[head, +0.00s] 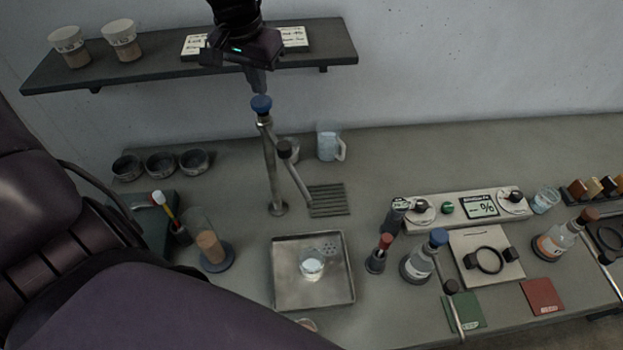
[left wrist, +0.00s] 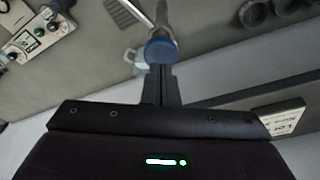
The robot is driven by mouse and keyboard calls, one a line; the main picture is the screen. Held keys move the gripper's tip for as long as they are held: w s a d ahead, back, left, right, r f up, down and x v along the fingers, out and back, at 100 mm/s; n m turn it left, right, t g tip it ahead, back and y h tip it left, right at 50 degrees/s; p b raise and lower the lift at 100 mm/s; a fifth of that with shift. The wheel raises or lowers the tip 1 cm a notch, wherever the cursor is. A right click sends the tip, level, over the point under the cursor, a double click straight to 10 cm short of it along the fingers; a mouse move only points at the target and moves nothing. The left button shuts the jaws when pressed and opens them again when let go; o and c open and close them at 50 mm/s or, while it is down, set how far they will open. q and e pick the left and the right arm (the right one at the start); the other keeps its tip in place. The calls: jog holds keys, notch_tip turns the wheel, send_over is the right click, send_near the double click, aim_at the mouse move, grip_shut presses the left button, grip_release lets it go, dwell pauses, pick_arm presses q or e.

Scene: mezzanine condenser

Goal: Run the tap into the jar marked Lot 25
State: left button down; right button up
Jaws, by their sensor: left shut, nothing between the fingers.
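The metal tap (head: 269,165) stands on the bench with a blue knob (head: 261,104) on top and a side pipe slanting down over a slatted grate (head: 328,200). My left gripper (head: 259,88) is shut and empty, fingers pointing down just above the blue knob. In the left wrist view the fingertips (left wrist: 160,72) are right by the blue knob (left wrist: 161,50); I cannot tell whether they touch. A small glass jar (head: 312,265) stands in a square metal tray (head: 283,291). No readable Lot 25 mark shows on it. My right gripper is not in view.
A shelf (head: 150,65) behind holds two lidded jars and cards (head: 294,39) too small to read. A glass jug (head: 328,143) and dark bowls (head: 161,164) stand at the back. Blue-capped (head: 417,262) and brown-capped bottles (head: 553,240) stand right. My arm hides the front left.

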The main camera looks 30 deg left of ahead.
pick_arm(q)
jog(key=shift+f, duration=0.15)
jog(key=shift+f, duration=0.1)
jog(key=shift+f+b, duration=1.15)
jog(key=shift+b, duration=0.1)
dwell(1.4)
jog(key=shift+r+p, duration=1.5)
jog(key=shift+r, duration=0.9)
